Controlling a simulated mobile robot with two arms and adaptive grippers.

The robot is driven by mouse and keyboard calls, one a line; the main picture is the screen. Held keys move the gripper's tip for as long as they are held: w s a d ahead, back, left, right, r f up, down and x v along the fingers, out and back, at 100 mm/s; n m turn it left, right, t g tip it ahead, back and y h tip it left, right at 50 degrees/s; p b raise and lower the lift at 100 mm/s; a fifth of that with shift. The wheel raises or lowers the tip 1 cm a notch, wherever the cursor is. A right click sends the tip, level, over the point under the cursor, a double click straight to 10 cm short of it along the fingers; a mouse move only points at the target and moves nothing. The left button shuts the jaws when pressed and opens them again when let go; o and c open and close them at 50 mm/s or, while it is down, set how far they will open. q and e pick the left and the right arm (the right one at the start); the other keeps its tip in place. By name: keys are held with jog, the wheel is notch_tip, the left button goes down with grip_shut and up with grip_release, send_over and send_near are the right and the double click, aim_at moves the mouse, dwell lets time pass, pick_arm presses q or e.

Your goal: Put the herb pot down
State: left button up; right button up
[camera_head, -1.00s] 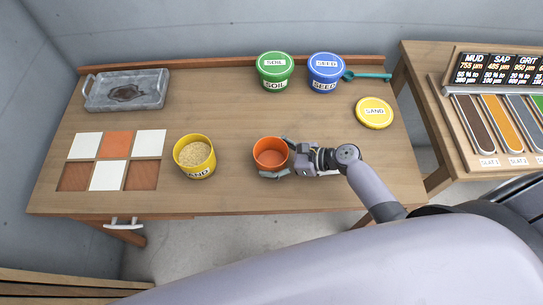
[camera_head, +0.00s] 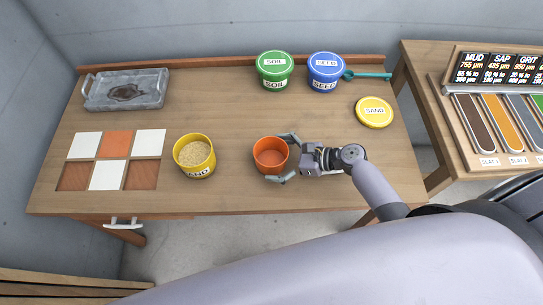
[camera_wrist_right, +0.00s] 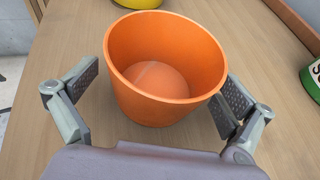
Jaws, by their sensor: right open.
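The orange herb pot (camera_head: 271,155) stands upright on the wooden table, near its front edge, and looks empty inside. In the right wrist view the pot (camera_wrist_right: 165,70) sits between the two fingers, with a gap on each side. My right gripper (camera_head: 285,159) is open around the pot from the right; it also shows in the right wrist view (camera_wrist_right: 155,98). My left gripper is not in view.
A yellow sand tub (camera_head: 194,157) stands left of the pot. Green soil (camera_head: 275,72) and blue seed (camera_head: 325,74) tubs, a teal scoop (camera_head: 368,75) and a yellow lid (camera_head: 374,112) lie behind. A grey tray (camera_head: 126,90) and tile board (camera_head: 113,160) are left.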

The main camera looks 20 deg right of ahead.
jog(key=v, duration=1)
jog(key=shift+s+d+r, duration=0.1)
jog(key=shift+s+d, duration=0.05)
jog(key=shift+d, duration=0.15)
jog(key=shift+c, duration=0.5)
grip_shut()
dwell(0.5)
dwell(1.2)
